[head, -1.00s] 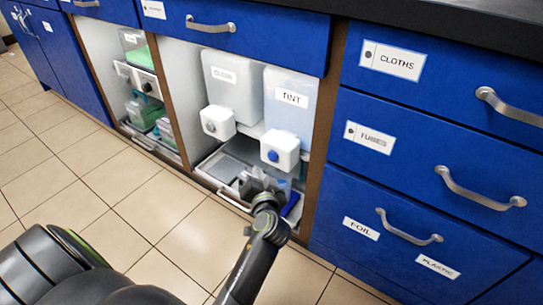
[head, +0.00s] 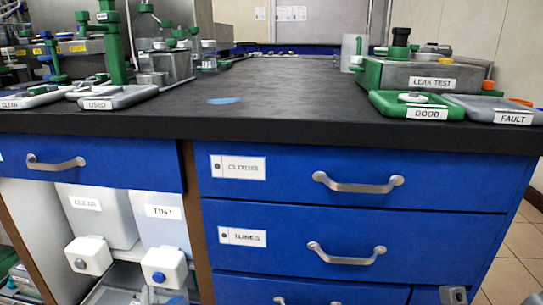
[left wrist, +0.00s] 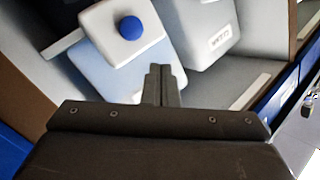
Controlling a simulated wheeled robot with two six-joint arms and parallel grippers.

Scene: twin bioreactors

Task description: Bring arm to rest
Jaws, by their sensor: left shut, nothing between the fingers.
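My left gripper (left wrist: 160,72) is shut and empty in the left wrist view, its fingers pointing into the open cabinet bay. The white TINT tap (head: 166,265) with a blue button also shows in the left wrist view (left wrist: 106,38). The pale TINT container (head: 160,228) stands behind it. The CLEAR container (head: 100,222) with its white tap (head: 88,255) stands to the left.
The black countertop (head: 290,95) is above, mostly clear in the middle. A GOOD tray (head: 420,103) and a FAULT tray (head: 500,108) stand at right; CLEAN (head: 32,97) and USED (head: 112,97) trays at left. The CLOTHS drawer (head: 290,172) and TUBES drawer (head: 290,230) are shut.

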